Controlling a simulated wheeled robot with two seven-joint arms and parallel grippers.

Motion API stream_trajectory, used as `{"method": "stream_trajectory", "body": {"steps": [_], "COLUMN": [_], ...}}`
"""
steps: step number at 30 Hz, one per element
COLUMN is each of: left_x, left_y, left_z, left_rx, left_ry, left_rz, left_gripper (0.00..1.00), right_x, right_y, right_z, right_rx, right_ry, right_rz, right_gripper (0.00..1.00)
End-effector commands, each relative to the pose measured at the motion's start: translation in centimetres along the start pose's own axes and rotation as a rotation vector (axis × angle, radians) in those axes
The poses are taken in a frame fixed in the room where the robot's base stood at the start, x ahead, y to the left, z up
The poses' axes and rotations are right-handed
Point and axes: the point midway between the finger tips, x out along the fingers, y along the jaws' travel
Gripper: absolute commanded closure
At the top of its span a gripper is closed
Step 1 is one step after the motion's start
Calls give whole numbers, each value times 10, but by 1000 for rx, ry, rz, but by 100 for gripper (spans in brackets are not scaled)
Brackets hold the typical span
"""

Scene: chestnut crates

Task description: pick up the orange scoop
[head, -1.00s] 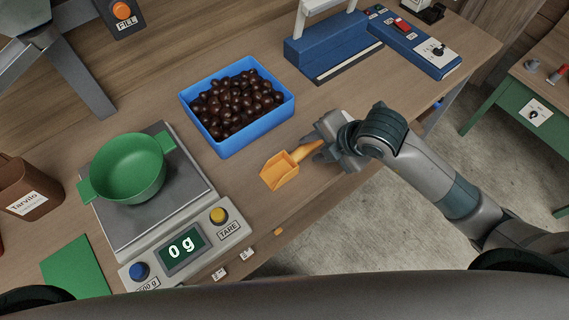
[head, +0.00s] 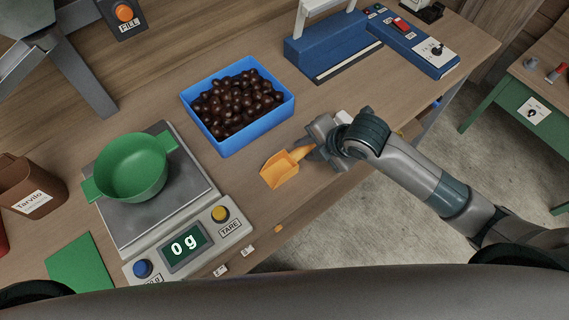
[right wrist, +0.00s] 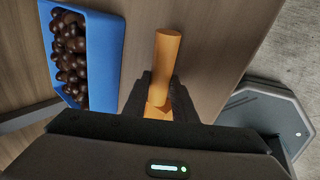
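The orange scoop (head: 279,171) lies on the wooden bench near its front edge, right of the scale and in front of the blue crate. Its bowl points left in the head view. My right gripper (head: 309,149) is at its handle. In the right wrist view the handle (right wrist: 167,60) runs between the two dark fingers (right wrist: 163,92), which sit close against it on both sides with no clear gap. The bowl is hidden there behind the gripper body. The scoop appears still down on the bench. My left gripper is not in view.
A blue crate of chestnuts (head: 287,110) stands just behind the scoop. The scale (head: 205,191) with a green pot (head: 131,168) is to the left. A blue sealer-like device (head: 330,52) stands at the back. The bench's front edge is close to my gripper.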

Motion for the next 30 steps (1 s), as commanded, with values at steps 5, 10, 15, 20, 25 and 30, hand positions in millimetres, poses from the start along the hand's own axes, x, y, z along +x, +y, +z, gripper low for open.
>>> {"method": "stream_trajectory", "body": {"steps": [5,10,15,20,25,30], "left_x": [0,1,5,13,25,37], "left_y": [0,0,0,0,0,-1], "left_z": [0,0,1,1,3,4], "left_rx": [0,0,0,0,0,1], "left_ry": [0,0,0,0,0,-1], "left_rz": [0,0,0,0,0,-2], "left_gripper": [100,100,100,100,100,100], "right_x": [0,-1,-8,-22,-45,-70], "right_y": [0,1,6,17,19,17], "right_z": [0,0,0,0,17,47], "right_rx": [0,0,0,-1,1,0], "right_ry": [0,0,1,0,-5,-6], "right_rz": [1,2,4,7,2,4], "right_gripper": [100,100,100,100,100,100]}}
